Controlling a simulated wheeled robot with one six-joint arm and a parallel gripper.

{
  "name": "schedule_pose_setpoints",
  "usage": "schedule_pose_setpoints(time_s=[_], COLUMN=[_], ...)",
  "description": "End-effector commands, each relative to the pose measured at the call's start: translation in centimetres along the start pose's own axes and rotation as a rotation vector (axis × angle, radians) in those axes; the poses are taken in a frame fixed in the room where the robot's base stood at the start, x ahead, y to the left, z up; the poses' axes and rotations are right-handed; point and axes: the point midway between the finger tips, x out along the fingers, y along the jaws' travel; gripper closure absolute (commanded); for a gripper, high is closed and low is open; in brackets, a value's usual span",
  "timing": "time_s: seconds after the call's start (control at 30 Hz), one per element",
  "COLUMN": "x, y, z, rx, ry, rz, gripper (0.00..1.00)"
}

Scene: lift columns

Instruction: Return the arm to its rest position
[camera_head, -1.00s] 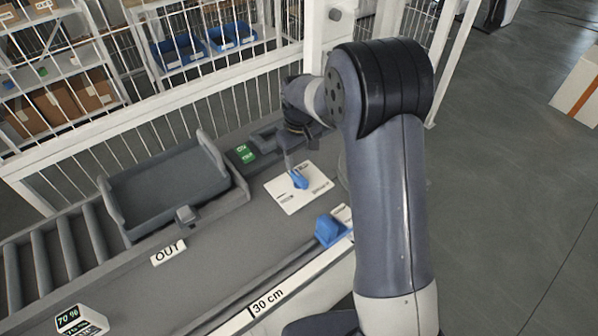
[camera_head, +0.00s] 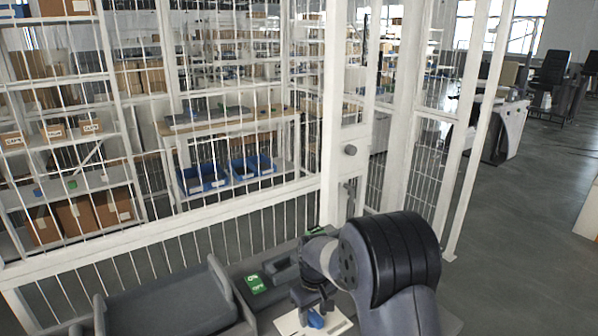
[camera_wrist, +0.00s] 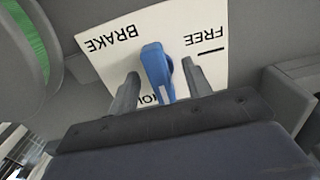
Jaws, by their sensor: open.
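My gripper (camera_wrist: 160,72) is open in the wrist view, with one finger on each side of a blue lever (camera_wrist: 156,76). I cannot tell whether the fingers touch it. The lever stands on a white plate (camera_wrist: 100,45) marked BRAKE and FREE; the lower part of the plate is hidden by my gripper. In the head view my gripper (camera_head: 313,298) is small and partly hidden, just above the blue lever (camera_head: 316,319) and the white plate (camera_head: 342,323). My arm bends down to it from the right.
A grey tray (camera_head: 170,306) lies left of the plate, with a green label (camera_head: 255,284) between them. A white barred fence (camera_head: 200,222) runs behind the bench. Shelves with boxes (camera_head: 75,215) and blue bins (camera_head: 205,180) stand beyond it. Open floor (camera_head: 520,260) lies right.

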Motion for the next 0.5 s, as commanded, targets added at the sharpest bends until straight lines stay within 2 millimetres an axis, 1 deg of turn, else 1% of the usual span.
schedule_pose_setpoints(time_s=[0.03, 0.07, 0.1, 0.13, 0.3, 0.5], x=[1.18, 1.5, 0.92, 0.86, 0.81, 0.8], y=[-0.01, -0.01, 0.0, 0.0, 0.0, -0.01], z=[0.03, 0.03, 0.0, 0.0, 0.01, 0.01], rx=[0.0, 0.0, -0.026, -0.044, -0.107, -0.126], ry=[-0.001, -0.001, 0.0, 0.0, 0.0, 0.0], rz=[0.0, 0.0, 0.0, 0.0, 0.0, 0.0], gripper=[0.53, 0.53, 0.53, 0.53, 0.53, 0.53])
